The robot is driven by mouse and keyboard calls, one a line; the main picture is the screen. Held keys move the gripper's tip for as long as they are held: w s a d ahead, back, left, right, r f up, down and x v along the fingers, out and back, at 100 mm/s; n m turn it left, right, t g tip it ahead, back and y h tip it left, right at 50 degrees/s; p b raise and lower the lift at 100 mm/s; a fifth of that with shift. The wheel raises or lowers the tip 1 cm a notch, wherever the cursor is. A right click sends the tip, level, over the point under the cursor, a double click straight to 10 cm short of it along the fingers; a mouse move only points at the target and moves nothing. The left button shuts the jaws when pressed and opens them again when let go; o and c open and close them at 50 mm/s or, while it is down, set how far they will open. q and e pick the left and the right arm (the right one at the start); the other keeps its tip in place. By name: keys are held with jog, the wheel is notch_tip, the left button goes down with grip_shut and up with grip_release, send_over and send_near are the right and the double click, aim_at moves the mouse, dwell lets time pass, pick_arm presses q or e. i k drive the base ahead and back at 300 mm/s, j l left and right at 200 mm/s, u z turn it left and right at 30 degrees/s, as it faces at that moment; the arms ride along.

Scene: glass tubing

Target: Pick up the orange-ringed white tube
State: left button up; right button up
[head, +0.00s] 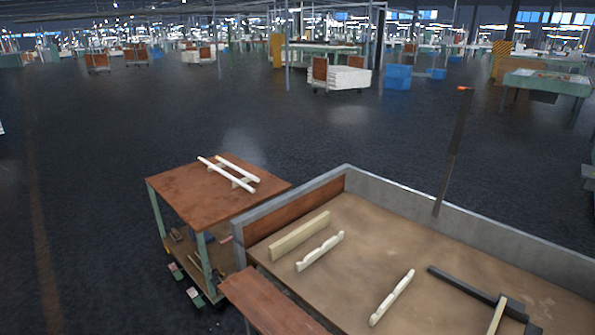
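Two slim white tubes lie side by side on the brown top of a small cart (185,187), left of centre in the head view. The nearer-left tube (226,174) and the other tube (240,169) rest across light supports, slanting from upper left to lower right. No orange ring can be made out on either tube at this size. Neither of my grippers is in view.
A walled workbench (350,255) fills the lower right. It carries a wooden block (299,236), two notched pale rails (320,251) (392,297) and a dark bar (470,290). A dark, orange-tipped post (452,150) rises at its back wall. Floor beyond the cart is open.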

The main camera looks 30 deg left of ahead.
aim_at(238, 181)
jog(key=i+j+u, duration=0.25)
jog(key=j, duration=0.55)
jog(key=i+j+u, duration=0.25)
jog(key=i+j, duration=0.2)
jog(key=j, duration=0.35)
jog(key=i+j+u, duration=0.25)
jog(key=i+j, duration=0.2)
jog(key=j, duration=0.2)
jog(key=i+j+u, duration=0.25)
jog(key=i+j, duration=0.25)
jog(key=j, duration=0.1)
